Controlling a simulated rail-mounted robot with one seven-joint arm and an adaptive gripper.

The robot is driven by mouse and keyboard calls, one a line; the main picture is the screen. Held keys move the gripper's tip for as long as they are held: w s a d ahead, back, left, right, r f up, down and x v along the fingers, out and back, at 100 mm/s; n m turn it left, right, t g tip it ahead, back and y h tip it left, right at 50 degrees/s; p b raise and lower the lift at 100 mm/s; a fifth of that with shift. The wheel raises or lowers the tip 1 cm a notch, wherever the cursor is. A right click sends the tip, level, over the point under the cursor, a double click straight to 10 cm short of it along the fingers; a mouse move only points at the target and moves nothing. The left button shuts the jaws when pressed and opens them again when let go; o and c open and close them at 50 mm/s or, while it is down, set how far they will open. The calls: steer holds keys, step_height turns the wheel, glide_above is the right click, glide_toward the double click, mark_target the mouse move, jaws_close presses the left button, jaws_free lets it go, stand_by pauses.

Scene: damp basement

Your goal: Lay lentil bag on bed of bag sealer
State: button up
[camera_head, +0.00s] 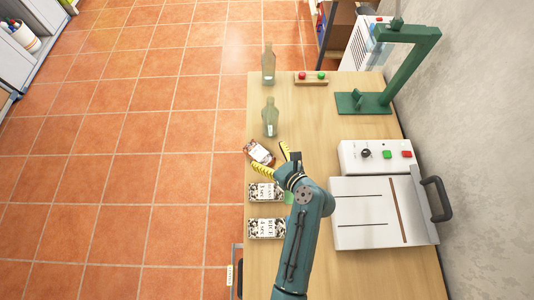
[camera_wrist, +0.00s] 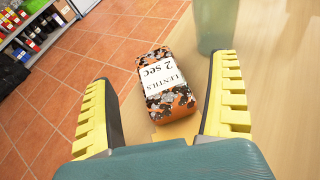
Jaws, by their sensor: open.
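The lentil bag (camera_head: 259,152) is an orange and dark patterned pack with a white label. It lies tilted at the left edge of the table. In the wrist view the bag (camera_wrist: 168,88) reads "LENTILS 2 sec" and lies ahead of and between my yellow fingers. My gripper (camera_head: 275,161) is open and empty, just to the lower right of the bag; any contact cannot be told. The bag sealer (camera_head: 357,236) stands at the right of the table, with a flat white bed, a brown strip and a black handle on its right side.
Two black-and-white patterned bags (camera_head: 265,192) (camera_head: 267,228) lie below the lentil bag. A greenish bottle (camera_head: 270,120) stands just above it, with another bottle (camera_head: 268,66) farther back. The middle table is clear.

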steer(key=p+v, duration=0.2)
steer(key=v, duration=0.9)
steer(key=w+r+n+t+h, duration=0.2)
steer(key=w+r+n, duration=0.2)
steer(key=r+n, duration=0.7)
steer(key=w+r+n+t+h, duration=0.3)
steer(key=r+n, duration=0.4)
steer(key=r, duration=0.8)
steer(key=s+r+n+t+h, duration=0.1)
steer(key=s+r+n+t, duration=0.2)
steer(key=r, duration=0.8)
steer(key=s+r+n+t+h, duration=0.2)
steer(key=s+r+n, duration=0.4)
steer(key=r, duration=0.5)
steer(key=shift+s+a+n+t, duration=0.25)
steer(key=shift+n+t, duration=0.35)
steer(key=shift+n, duration=0.3)
